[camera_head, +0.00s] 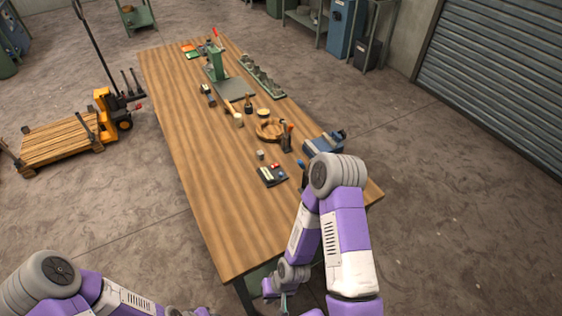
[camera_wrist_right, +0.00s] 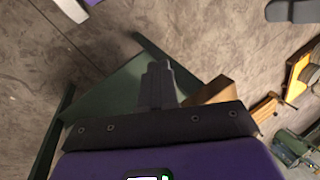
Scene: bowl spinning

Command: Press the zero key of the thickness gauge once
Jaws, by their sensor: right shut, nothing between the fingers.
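A small dark device with a pale display and a red part (camera_head: 272,176) lies on the near part of the wooden table; it looks like the thickness gauge, but its keys are too small to tell apart. My right gripper (camera_head: 284,303) hangs low at the table's near end, below and apart from the device. In the right wrist view its fingers (camera_wrist_right: 158,86) are together and empty, over the floor and a green frame. The gauge does not show there. My left arm enters at the bottom left; its gripper is out of view.
The wooden table (camera_head: 185,122) has clear room on its left side. A small grey block (camera_head: 260,155), a wooden bowl (camera_head: 269,130), a blue machine (camera_head: 322,144) and a green stand (camera_head: 216,62) are on it. A pallet truck (camera_head: 108,110) stands left on the floor.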

